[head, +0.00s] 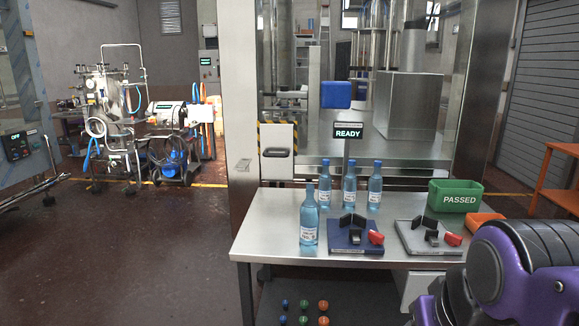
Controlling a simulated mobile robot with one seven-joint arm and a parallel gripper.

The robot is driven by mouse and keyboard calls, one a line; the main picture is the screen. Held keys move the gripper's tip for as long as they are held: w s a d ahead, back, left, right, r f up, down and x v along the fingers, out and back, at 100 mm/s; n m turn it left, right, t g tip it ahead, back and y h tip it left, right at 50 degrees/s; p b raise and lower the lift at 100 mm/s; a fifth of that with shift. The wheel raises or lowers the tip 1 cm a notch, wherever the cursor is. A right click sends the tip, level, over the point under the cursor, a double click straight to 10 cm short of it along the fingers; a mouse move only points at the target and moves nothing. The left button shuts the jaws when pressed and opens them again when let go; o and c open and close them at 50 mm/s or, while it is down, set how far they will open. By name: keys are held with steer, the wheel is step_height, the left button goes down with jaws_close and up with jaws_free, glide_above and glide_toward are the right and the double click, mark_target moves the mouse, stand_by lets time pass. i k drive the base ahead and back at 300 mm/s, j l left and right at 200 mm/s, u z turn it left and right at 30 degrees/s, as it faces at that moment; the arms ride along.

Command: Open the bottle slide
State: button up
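The bottle slide is not labelled. A pale panel (277,166) with a dark handle (279,152) and yellow-black striped edging, on the front of the steel-framed machine, may be it. The panel looks closed, though I cannot be sure. Several blue bottles with white labels stand upright on the steel table, one at the front (309,226) and the others (349,186) behind it. My purple and black arm shows at the lower right. My gripper is not in view, and nothing visible touches the panel.
On the steel table (265,225) are a dark blue fixture (342,246), a grey fixture (412,249), a green "PASSED" bin (456,198) and an orange tray (487,219). A "READY" display (348,131) stands behind the bottles. Floor left of the table is clear.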

mark_target(276, 140)
steer(key=i+j, duration=0.2)
steer(key=j, duration=0.2)
steer(key=i+j, duration=0.35)
steer(key=j, duration=0.35)
steer(key=i+j, duration=0.1)
steer(key=j, duration=0.35)
steer(key=i+j, duration=0.1)
steer(key=j, duration=0.8)
steer(key=i+j, duration=0.25)
steer(key=j, duration=0.15)
steer(key=i+j, duration=0.2)
steer(key=j, duration=0.15)
steer(key=i+j, duration=0.2)
steer(key=i, duration=0.15)
